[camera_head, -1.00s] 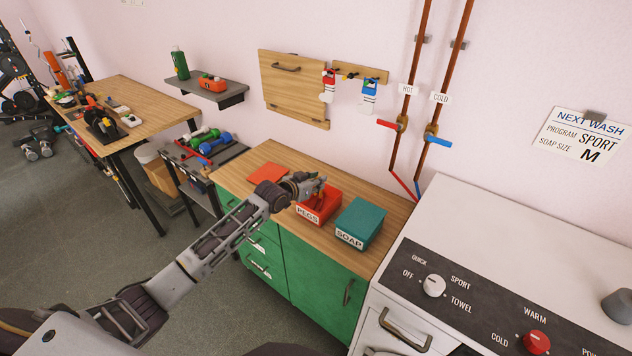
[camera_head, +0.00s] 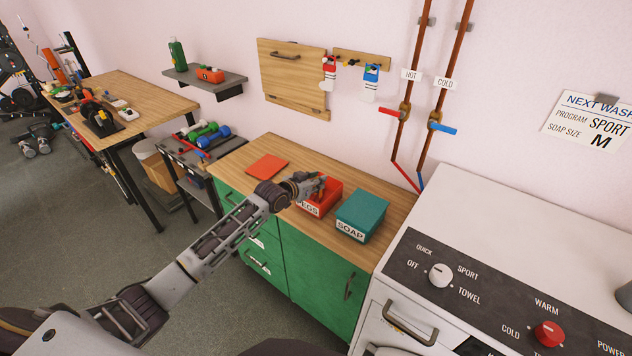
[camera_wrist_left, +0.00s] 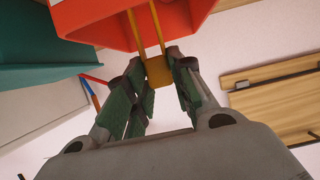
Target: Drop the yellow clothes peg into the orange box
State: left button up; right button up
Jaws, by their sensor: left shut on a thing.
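My left gripper (camera_head: 319,184) is shut on the yellow clothes peg (camera_wrist_left: 158,72), which shows between its fingers in the left wrist view, its two prongs pointing away toward the orange box. The orange box (camera_head: 334,191), labelled PEGS, stands on the wooden counter, and its wall also fills the top of the left wrist view (camera_wrist_left: 90,25). In the head view the gripper overlaps the box's left part and covers some of its label. I cannot tell the exact height of the peg over the box. My right gripper is not in view.
A teal box (camera_head: 362,214) labelled SOAP stands right of the orange box. A flat orange piece (camera_head: 267,168) lies on the counter (camera_head: 285,150) to the left. A white washing machine (camera_head: 500,225) is at the right. Pipes with valves run up the wall behind.

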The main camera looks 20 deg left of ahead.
pick_arm(q)
jog(key=o, duration=0.9)
jog(key=shift+c, duration=0.2)
jog(key=v, duration=1.2)
dwell(0.4)
dwell(0.7)
